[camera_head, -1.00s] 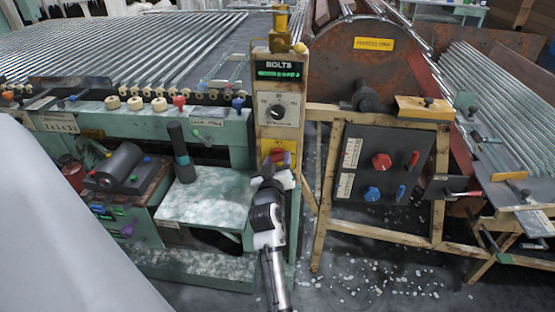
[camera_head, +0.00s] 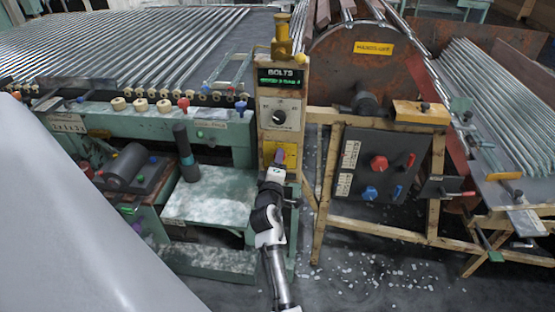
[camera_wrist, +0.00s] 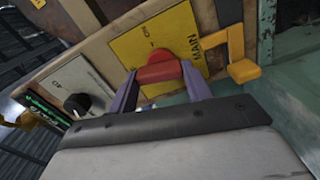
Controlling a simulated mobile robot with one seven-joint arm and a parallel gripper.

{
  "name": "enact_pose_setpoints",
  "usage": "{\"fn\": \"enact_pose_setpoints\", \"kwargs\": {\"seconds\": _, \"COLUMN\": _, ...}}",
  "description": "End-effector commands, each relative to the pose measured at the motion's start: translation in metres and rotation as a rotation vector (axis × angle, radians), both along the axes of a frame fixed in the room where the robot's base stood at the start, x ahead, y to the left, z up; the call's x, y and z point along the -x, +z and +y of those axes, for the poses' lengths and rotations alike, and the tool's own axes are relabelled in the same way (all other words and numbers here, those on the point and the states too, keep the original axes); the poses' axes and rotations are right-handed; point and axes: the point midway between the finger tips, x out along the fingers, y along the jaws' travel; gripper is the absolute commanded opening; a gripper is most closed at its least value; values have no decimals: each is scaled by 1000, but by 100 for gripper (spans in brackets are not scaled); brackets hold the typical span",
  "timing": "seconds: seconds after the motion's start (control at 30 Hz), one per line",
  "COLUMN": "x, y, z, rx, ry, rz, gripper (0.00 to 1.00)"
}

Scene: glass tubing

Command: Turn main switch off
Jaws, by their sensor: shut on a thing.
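The main switch is a red knob (camera_wrist: 161,56) on a yellow plate (camera_wrist: 126,47) marked "MAIN" in the wrist view. My gripper (camera_wrist: 160,73) has its two purple fingers on either side of the knob's red handle and is shut on it. In the head view, my gripper (camera_head: 279,158) is at the yellow plate (camera_head: 291,153) low on the wooden control post (camera_head: 266,94). There, the gripper mostly hides the knob.
A yellow bracket (camera_wrist: 240,68) sticks out close beside the switch plate. Above the switch are a dark dial (camera_head: 279,117) and a green-lit "BOLTS" display (camera_head: 281,81). A green machine (camera_head: 90,127) stands left, a dark panel (camera_head: 379,163) right.

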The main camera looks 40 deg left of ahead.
Motion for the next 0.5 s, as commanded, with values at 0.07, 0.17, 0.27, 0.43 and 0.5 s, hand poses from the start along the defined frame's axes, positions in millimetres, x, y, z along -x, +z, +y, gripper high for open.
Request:
{"fn": "enact_pose_setpoints", "kwargs": {"seconds": 0.07, "x": 0, "y": 2, "z": 1, "rx": 45, "ry": 1, "rz": -28, "gripper": 26}}
{"fn": "enact_pose_setpoints", "kwargs": {"seconds": 0.17, "x": 0, "y": 2, "z": 0, "rx": 95, "ry": 1, "rz": -60, "gripper": 26}}
{"fn": "enact_pose_setpoints", "kwargs": {"seconds": 0.27, "x": 0, "y": 2, "z": 1, "rx": 133, "ry": 1, "rz": -83, "gripper": 26}}
{"fn": "enact_pose_setpoints", "kwargs": {"seconds": 0.43, "x": 1, "y": 1, "z": 1, "rx": 176, "ry": 1, "rz": -109, "gripper": 26}}
{"fn": "enact_pose_setpoints", "kwargs": {"seconds": 0.5, "x": 1, "y": 0, "z": 1, "rx": 186, "ry": 1, "rz": -115, "gripper": 26}}
